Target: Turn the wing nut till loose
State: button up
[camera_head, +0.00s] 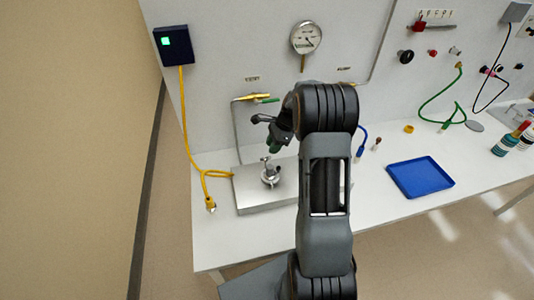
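A small metal fitting (269,172), which appears to carry the wing nut, stands upright on a flat silver plate (252,200) on the white bench. The nut's wings are too small to make out clearly. My gripper (272,136) hangs above and slightly behind the fitting in the picture, apart from it. My arm covers the right side of the plate and part of the gripper. The fingers are small and dark, and I cannot tell how far apart they are.
A yellow cable (186,130) runs from a dark wall box (173,45) to the bench left of the plate.

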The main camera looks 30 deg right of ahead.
aim_at(266, 159)
jog(key=shift+p+x, duration=0.4)
jog(key=shift+x, duration=2.3)
jog(key=shift+c, duration=0.2)
grip_shut()
